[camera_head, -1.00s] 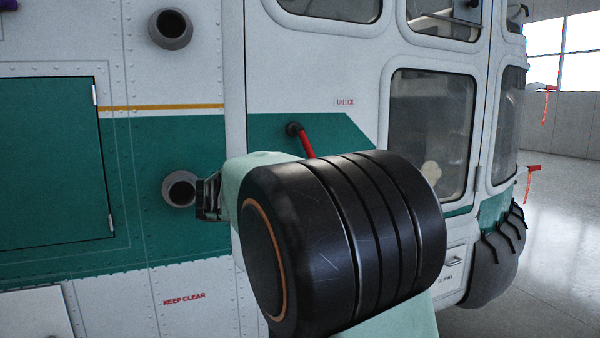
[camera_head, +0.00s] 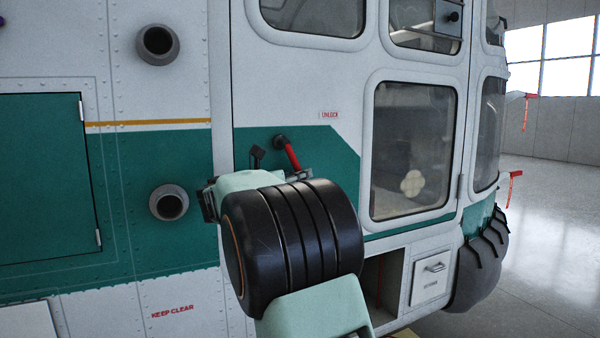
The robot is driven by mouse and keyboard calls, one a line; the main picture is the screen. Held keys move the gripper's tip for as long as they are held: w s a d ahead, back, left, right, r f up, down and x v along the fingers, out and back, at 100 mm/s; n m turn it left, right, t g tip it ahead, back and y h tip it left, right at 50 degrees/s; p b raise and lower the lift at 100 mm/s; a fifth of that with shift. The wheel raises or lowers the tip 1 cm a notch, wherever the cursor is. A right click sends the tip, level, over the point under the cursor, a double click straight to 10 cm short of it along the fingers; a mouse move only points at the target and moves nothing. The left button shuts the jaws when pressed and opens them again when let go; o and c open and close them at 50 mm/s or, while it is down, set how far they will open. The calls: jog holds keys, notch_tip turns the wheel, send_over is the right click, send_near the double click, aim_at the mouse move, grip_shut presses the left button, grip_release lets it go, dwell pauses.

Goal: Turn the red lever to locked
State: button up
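The red lever (camera_head: 291,156) sits on the green band of the helicopter's side. It hangs from a dark round pivot at its upper left and slants down to the right. Its lower end is hidden behind my arm. A small "UNLOCK" label (camera_head: 329,115) is above and right of it. My gripper (camera_head: 257,157) is mostly hidden behind my own wrist. Only a dark tip shows, just left of the lever and seemingly apart from it. I cannot see whether the fingers are open or what lies between them.
Two round grey ports (camera_head: 169,203) (camera_head: 158,44) stick out from the panel on the left. A windowed door (camera_head: 413,150) is to the right, with an open compartment (camera_head: 381,283) below it. Open hangar floor (camera_head: 545,270) lies at the far right.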

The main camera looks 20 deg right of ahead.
jog(key=shift+w+d, duration=0.2)
jog(key=shift+d, duration=0.2)
jog(key=shift+c, duration=0.3)
grip_shut()
